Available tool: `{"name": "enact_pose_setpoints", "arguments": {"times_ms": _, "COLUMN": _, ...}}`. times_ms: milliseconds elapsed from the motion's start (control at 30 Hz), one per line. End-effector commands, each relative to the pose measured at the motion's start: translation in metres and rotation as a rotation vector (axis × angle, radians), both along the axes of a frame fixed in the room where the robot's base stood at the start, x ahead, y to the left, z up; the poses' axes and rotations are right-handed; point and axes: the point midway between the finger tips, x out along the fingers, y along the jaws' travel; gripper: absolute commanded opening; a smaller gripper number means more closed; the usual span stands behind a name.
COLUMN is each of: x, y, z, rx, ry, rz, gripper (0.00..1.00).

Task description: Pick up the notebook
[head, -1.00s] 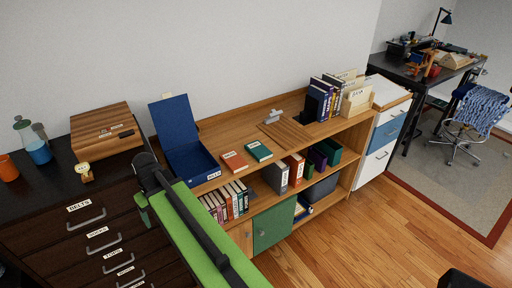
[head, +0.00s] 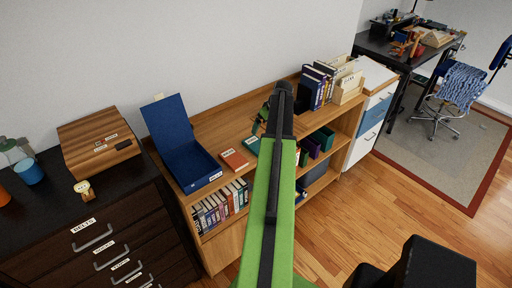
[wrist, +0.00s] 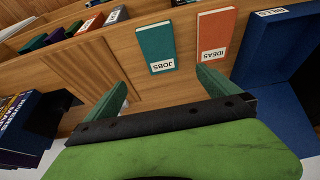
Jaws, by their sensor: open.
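Two notebooks lie flat on the wooden shelf top. The red one (head: 234,160) is labelled IDEAS in the wrist view (wrist: 215,34). The green one (head: 251,146) is labelled JOBS in the wrist view (wrist: 156,46); my arm partly covers it in the head view. My gripper (wrist: 160,88) is open and empty, its two green fingers apart, with the green notebook showing beyond the gap between them. The fingers do not touch either notebook. In the head view my arm reaches over the shelf and hides most of the gripper.
An open blue box (head: 190,165) stands left of the red notebook. Upright books (head: 312,88) and a file holder (head: 349,88) stand at the right end. Binders (head: 222,204) fill the lower shelf. A dark drawer cabinet (head: 70,215) with a wooden box (head: 95,140) is at left.

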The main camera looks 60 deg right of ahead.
Motion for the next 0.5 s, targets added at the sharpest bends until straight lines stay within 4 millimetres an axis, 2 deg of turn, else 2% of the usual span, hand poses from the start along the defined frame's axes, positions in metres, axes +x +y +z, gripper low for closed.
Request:
{"name": "enact_pose_setpoints", "arguments": {"times_ms": 33, "x": 0.004, "y": -0.002, "z": -0.017, "rx": 0.0, "ry": 0.0, "rz": 0.0, "gripper": 1.0}}
{"name": "enact_pose_setpoints", "arguments": {"times_ms": 200, "x": 0.017, "y": -0.006, "z": -0.055, "rx": 0.0, "ry": 0.001, "rz": 0.001, "gripper": 1.0}}
{"name": "enact_pose_setpoints", "arguments": {"times_ms": 400, "x": 0.033, "y": -0.012, "z": -0.095, "rx": 0.0, "ry": 0.001, "rz": 0.0, "gripper": 1.0}}
{"name": "enact_pose_setpoints", "arguments": {"times_ms": 500, "x": 0.038, "y": -0.013, "z": -0.105, "rx": 0.001, "ry": 0.001, "rz": -0.001, "gripper": 1.0}}
